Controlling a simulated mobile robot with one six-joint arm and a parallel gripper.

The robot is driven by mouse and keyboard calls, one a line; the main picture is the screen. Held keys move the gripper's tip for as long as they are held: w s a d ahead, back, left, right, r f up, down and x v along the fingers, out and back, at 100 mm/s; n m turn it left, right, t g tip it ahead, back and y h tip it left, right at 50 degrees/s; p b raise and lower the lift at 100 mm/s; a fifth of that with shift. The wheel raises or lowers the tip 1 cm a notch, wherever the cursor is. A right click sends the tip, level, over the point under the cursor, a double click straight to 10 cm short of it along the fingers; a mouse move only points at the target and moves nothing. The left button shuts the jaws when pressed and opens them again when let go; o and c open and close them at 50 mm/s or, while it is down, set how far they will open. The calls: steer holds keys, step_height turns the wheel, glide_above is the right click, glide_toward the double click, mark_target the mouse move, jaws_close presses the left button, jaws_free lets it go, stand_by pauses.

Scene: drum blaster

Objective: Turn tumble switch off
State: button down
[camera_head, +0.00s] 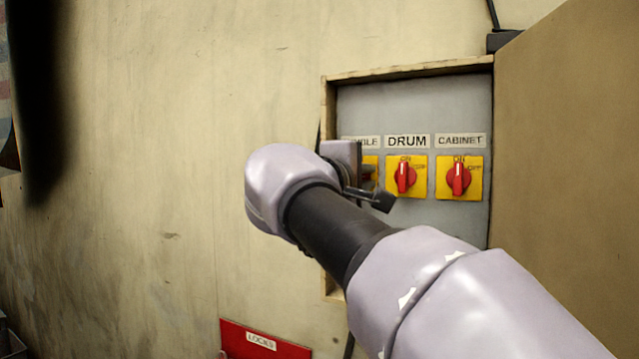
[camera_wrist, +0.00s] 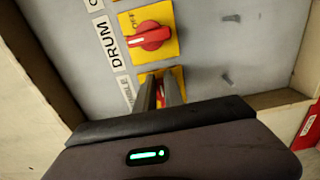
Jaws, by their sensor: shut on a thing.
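The tumble switch is the leftmost in the row, with a yellow plate (camera_head: 371,161) mostly hidden behind my gripper (camera_head: 374,182). Its label (camera_head: 363,142) is partly covered, with only the end of the word showing. In the wrist view my gripper (camera_wrist: 160,90) has its two dark fingers over the same yellow plate (camera_wrist: 179,76), close together around the red knob. A little red shows between the fingers. The direction of the knob is hidden by the fingers.
The drum switch (camera_head: 405,177) and the cabinet switch (camera_head: 459,178) are to the right, each a red knob on a yellow plate. A wooden frame (camera_head: 410,70) surrounds the grey panel. An open brown door (camera_head: 570,130) stands at right. A red LOCKS box (camera_head: 240,345) is below.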

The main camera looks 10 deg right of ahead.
stand_by(0.5)
steer(key=c, duration=1.4)
jaws_free()
steer(key=shift+w, duration=0.1)
steer(key=shift+c, duration=0.2)
